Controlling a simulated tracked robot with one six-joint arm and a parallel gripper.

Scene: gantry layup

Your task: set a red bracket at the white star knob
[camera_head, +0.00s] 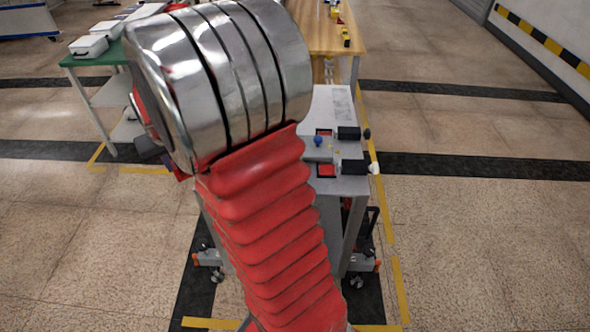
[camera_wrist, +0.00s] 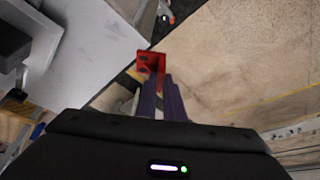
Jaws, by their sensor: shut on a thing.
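My gripper (camera_wrist: 161,84) shows in the wrist view with its two dark fingers shut on a red bracket (camera_wrist: 150,62) at their tips. The bracket is held over the floor, beside the edge of a grey surface. In the head view my arm hides the gripper and the held bracket. The white star knob (camera_head: 374,168) is at the right edge of a grey bench (camera_head: 343,186), beside a black block (camera_head: 354,167). A red square piece (camera_head: 326,171) lies left of that block; I cannot tell whether it is a bracket or part of the fixture.
A blue knob (camera_head: 318,141) and a second black block (camera_head: 348,133) with a dark knob (camera_head: 367,134) are farther back on the bench. A wooden table (camera_head: 335,40) stands behind. A green-topped table (camera_head: 108,57) with white boxes is at the left. Floor to the right is clear.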

